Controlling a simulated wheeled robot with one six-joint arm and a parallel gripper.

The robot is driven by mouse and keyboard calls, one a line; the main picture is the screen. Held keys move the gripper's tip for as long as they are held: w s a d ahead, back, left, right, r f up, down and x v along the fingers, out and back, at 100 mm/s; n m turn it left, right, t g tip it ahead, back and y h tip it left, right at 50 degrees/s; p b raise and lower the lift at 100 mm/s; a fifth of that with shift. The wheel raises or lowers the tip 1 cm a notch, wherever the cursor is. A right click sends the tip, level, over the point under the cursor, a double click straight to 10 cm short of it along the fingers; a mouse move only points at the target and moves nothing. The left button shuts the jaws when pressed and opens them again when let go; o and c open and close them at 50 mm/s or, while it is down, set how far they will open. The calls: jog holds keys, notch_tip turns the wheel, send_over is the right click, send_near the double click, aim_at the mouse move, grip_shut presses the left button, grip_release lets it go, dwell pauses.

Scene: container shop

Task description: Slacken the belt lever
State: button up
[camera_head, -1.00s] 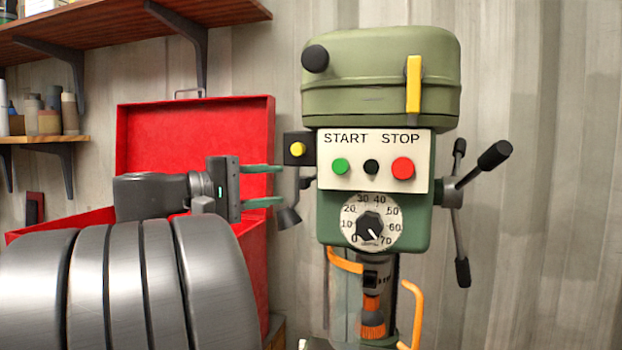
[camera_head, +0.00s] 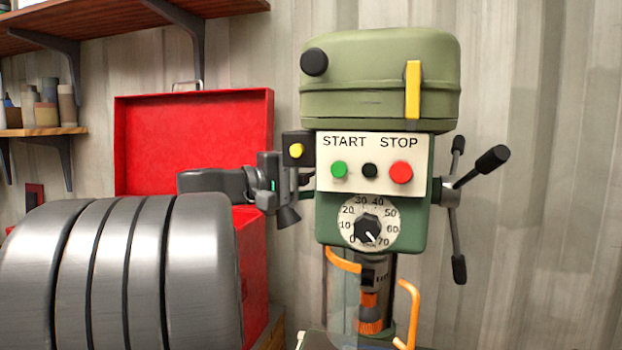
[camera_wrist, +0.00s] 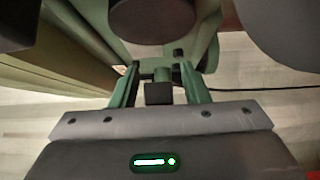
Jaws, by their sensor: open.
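The green drill press (camera_head: 380,90) stands right of centre in the head view. My gripper (camera_head: 300,187) is at the left side of its head, below the yellow-button box, pointing right. Its fingertips are largely hidden there. In the wrist view my gripper (camera_wrist: 160,88) has its green fingers apart, with a small dark block (camera_wrist: 159,94) between them on a dark crossbar. This block may be the end of the belt lever; I cannot tell for sure, nor whether the fingers touch it. A yellow lever (camera_head: 413,89) hangs upright on the belt cover's front.
The yellow-button box (camera_head: 297,149) and a dark cone-shaped lamp (camera_head: 288,216) crowd my gripper. The front panel (camera_head: 374,184) carries green, black and red buttons. Feed handles (camera_head: 492,160) stick out right. An open red toolbox (camera_head: 190,130) stands behind my arm.

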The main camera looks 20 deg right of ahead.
grip_shut()
jog(key=shift+f+b, duration=0.2)
jog(key=shift+b, duration=0.15)
